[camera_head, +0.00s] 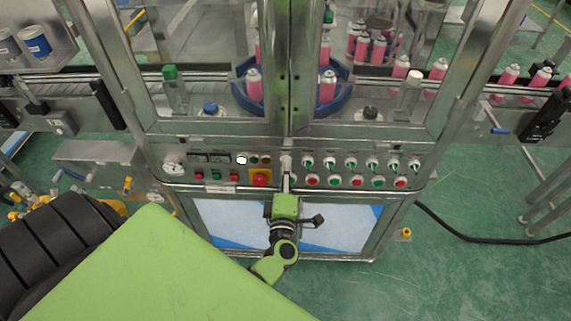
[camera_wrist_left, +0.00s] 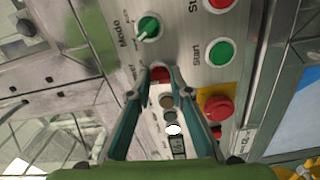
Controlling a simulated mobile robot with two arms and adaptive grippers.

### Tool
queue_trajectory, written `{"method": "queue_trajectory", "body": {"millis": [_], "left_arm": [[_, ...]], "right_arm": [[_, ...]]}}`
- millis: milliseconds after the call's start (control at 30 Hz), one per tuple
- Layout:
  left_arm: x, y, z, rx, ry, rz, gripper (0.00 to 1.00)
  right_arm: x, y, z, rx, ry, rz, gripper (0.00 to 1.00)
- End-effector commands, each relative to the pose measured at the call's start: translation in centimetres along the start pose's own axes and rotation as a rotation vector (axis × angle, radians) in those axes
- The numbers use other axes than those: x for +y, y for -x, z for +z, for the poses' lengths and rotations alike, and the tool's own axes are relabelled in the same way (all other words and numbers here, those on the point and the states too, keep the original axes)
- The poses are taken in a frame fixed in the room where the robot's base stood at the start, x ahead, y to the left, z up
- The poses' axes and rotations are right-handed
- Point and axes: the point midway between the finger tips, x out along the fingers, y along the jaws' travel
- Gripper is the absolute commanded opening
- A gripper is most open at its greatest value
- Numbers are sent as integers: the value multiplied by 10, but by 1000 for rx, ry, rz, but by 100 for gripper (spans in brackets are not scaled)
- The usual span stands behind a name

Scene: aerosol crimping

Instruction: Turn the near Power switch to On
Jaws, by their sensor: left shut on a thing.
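The machine's control panel (camera_head: 220,160) runs below the glass doors. My left gripper (camera_head: 287,163) reaches up to its upper row, just left of the Mode knobs. In the left wrist view its two fingers (camera_wrist_left: 159,77) converge at the panel and are shut on a small part. A red piece (camera_wrist_left: 160,72) shows there, probably the near Power switch. The fingers cover most of it, so its setting cannot be read. A green Mode knob (camera_wrist_left: 148,28) with a white pointer stands beside the fingertips. My right gripper is not in view.
A red emergency stop (camera_head: 260,178) on a yellow plate sits left of the gripper. A green Start button (camera_wrist_left: 221,52) is close by. Indicator lamps (camera_head: 254,160) lie left of the fingertips. Pink cans (camera_head: 254,86) stand behind the glass doors.

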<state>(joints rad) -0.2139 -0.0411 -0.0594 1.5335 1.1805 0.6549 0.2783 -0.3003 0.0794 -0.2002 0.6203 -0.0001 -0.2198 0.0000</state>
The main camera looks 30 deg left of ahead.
Motion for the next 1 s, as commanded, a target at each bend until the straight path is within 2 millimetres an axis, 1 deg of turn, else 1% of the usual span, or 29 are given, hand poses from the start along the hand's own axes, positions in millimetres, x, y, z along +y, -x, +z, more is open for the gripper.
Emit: {"method": "queue_trajectory", "body": {"millis": [33,100,300,500,700,1000], "left_arm": [[3,1,0,-1,-42,-4,0],[2,1,0,-1,-102,-3,0],[1,1,1,-2,-244,-3,0],[0,0,0,-1,-340,-2,0],[-1,1,1,-2,-389,-2,0],[-2,1,1,-2,-406,-2,0]], "right_arm": [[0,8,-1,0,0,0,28],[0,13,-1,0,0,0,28],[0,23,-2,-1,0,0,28],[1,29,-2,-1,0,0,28],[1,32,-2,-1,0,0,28],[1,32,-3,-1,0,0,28]]}}
